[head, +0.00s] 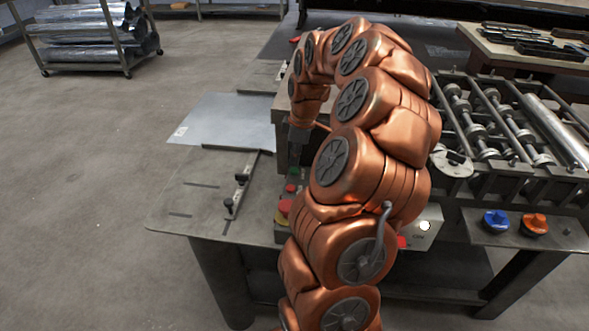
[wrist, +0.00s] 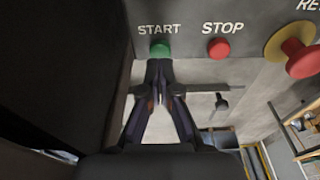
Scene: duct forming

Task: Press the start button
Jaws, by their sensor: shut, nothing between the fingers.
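The green start button (wrist: 160,48) is on a grey panel under the word START in the wrist view. My gripper (wrist: 159,66) is shut and empty, its fingertips just below the button in the picture. The tips look very close to the button; I cannot tell whether they touch it. In the head view the green button (head: 294,171) is small beside my arm, which hides much of the panel.
The red STOP button (wrist: 219,48) is right of START. A larger red button (wrist: 299,59) on a yellow base is further right. In the head view a metal sheet (head: 225,121) lies on the table, and roller machinery (head: 490,115) stands right of my arm.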

